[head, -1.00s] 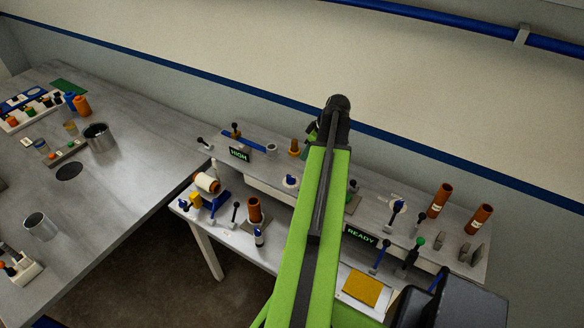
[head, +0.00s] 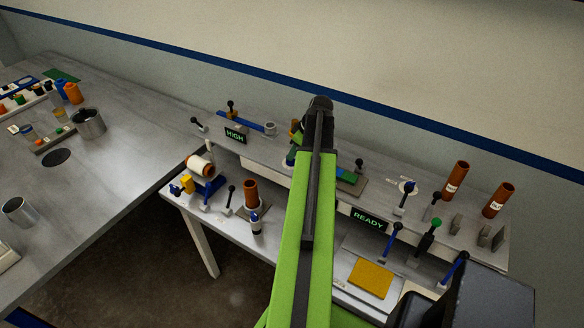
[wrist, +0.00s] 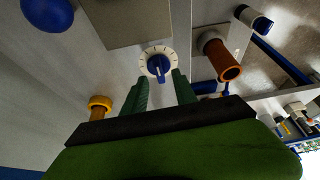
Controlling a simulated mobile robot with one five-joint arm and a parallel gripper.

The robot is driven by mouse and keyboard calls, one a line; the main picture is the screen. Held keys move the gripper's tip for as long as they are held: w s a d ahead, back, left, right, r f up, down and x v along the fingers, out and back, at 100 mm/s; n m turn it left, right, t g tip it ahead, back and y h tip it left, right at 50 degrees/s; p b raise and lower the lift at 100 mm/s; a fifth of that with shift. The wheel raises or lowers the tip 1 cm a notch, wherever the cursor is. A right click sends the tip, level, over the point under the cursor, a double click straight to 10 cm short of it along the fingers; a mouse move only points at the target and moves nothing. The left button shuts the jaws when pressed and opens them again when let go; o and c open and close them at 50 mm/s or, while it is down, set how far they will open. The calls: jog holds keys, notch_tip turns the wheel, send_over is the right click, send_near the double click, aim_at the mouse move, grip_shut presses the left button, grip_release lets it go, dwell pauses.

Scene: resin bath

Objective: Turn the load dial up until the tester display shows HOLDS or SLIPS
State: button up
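A dial with a blue pointer knob on a white marked face (wrist: 157,63) is in the wrist view, just beyond my fingertips. My gripper (wrist: 159,78) has two green fingers, apart, with nothing between them; the knob lies ahead of the gap, and contact is not visible. In the head view my gripper (head: 293,150) is partly behind my arm, which hides this dial. One display (head: 368,219) reads READY and another display (head: 235,135) reads HIGH. No label tells which is the load dial.
An orange-brown cup (wrist: 228,68) stands right of the dial in the wrist view, and a yellow-orange knob (wrist: 99,103) is at left. Levers, two brown tubes (head: 456,180) and a yellow pad (head: 371,278) crowd the bench. A spool (head: 199,166) is at left.

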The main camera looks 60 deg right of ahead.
jog(key=b+x, duration=0.1)
jog(key=x, duration=0.1)
jog(key=shift+f, duration=0.35)
jog(key=shift+r, duration=0.1)
